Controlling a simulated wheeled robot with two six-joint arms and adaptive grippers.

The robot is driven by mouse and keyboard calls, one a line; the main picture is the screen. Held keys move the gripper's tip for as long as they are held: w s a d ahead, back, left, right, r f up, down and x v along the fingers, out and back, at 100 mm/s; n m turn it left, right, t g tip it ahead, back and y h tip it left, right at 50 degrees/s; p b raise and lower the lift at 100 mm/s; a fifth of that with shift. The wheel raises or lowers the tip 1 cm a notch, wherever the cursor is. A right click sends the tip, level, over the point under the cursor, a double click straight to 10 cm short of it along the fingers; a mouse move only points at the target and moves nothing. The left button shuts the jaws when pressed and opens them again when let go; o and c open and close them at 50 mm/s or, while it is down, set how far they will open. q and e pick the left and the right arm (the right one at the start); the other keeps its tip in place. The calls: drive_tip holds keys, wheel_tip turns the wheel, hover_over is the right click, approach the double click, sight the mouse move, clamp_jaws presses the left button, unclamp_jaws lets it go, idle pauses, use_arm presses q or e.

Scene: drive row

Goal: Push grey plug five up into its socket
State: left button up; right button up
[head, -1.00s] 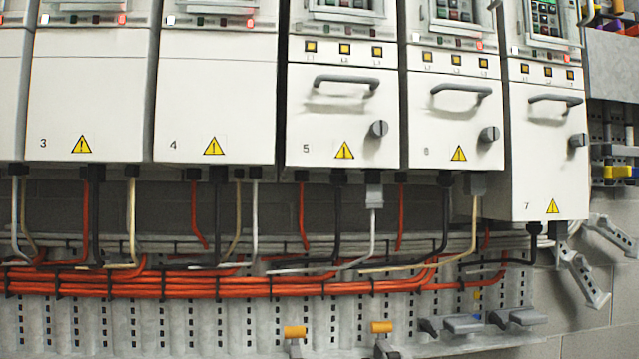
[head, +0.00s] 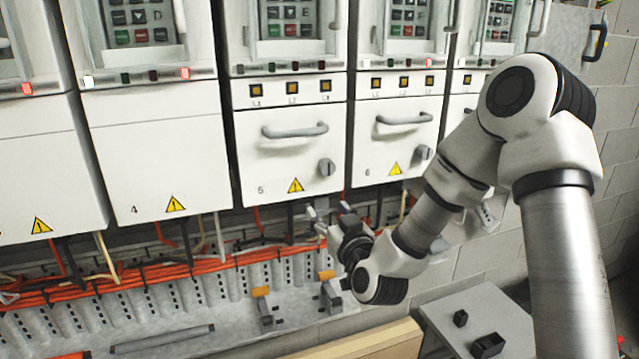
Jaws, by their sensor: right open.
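Drive five (head: 291,150) is a white cabinet with a grey handle, a grey knob and a yellow warning sign. Under its bottom edge, right of the middle, a small light grey piece that looks like grey plug five (head: 321,205) shows just above my right gripper. Its cable is mostly hidden, and I cannot tell how far the plug sits in its socket. My right gripper (head: 329,217) is open below drive five, its fingers close to the plug. I cannot tell whether they touch it. My left gripper is not in view.
Orange cables (head: 160,272) run along a slotted rail below the drives. Two orange-topped clamps (head: 262,300) stand below it. Drive six (head: 397,140) is beside drive five, behind my right arm. A grey box (head: 480,315) with black blocks stands at lower right.

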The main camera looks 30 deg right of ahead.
sight(321, 205)
drive_tip(key=p+x, duration=0.1)
drive_tip(key=x, duration=0.4)
drive_tip(key=shift+w+p, duration=0.4)
drive_tip(key=shift+w, duration=0.05)
drive_tip(key=shift+f, duration=0.1)
drive_tip(key=shift+c, duration=0.3)
clamp_jaws()
drive_tip(key=shift+r+p, duration=0.4)
drive_tip(key=shift+r, duration=0.9)
drive_tip(key=shift+o, duration=0.3)
unclamp_jaws()
drive_tip(key=shift+s+f, duration=0.1)
